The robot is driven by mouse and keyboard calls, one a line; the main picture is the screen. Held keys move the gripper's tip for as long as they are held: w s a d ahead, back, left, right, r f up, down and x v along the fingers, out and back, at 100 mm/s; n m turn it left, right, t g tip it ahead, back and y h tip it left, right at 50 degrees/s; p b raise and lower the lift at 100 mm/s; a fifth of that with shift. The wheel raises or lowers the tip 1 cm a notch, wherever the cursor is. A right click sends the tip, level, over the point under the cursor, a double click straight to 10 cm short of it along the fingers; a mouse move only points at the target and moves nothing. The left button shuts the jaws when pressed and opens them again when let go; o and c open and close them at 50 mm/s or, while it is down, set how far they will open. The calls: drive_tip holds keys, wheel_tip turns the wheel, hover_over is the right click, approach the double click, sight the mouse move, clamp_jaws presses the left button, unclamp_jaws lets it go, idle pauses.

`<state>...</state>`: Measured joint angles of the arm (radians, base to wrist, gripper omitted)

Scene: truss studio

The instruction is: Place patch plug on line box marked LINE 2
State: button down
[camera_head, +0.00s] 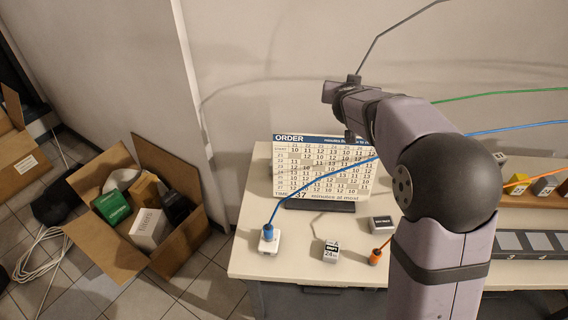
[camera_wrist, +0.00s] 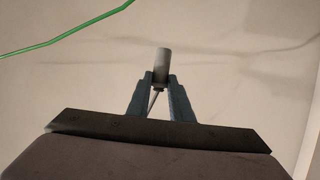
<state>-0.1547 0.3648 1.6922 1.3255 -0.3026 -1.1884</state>
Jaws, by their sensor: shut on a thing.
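In the wrist view my gripper (camera_wrist: 161,82) is shut on a grey cylindrical plug (camera_wrist: 163,62), which stands up between the fingertips against the plain wall. In the head view my wrist is raised above the table near the order board, and a grey cable rises from it; the fingers and plug are not clear there. A white box (camera_head: 268,243) has a blue plug (camera_head: 269,231) upright on it. A small box with dark print (camera_head: 332,252) and another pale box (camera_head: 381,225) stand to its right. No LINE 2 marking is readable.
An order board (camera_head: 318,165) stands at the back of the table (camera_head: 254,206). An orange plug (camera_head: 375,257) is beside my arm. A yellow box (camera_head: 518,186) and other small boxes stand at right. Green (camera_head: 490,96) and blue cables cross above. An open carton (camera_head: 105,255) is on the floor.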

drive_tip(key=w+a+m+h+b, duration=0.2)
drive_tip(key=w+a, duration=0.1)
drive_tip(key=w, duration=0.1)
drive_tip(key=m+g+h+b, duration=0.2)
drive_tip(key=h+b, duration=0.1)
drive_tip(key=b, duration=0.4)
hover_over(271, 165)
drive_tip(key=shift+f, duration=8.45)
drive_tip(key=shift+y, duration=0.3)
drive_tip(key=shift+f+p, duration=0.3)
drive_tip(key=shift+f, duration=2.85)
drive_tip(key=shift+f, duration=0.1)
drive_tip(key=shift+f+p, duration=0.45)
drive_tip(key=shift+f, duration=1.3)
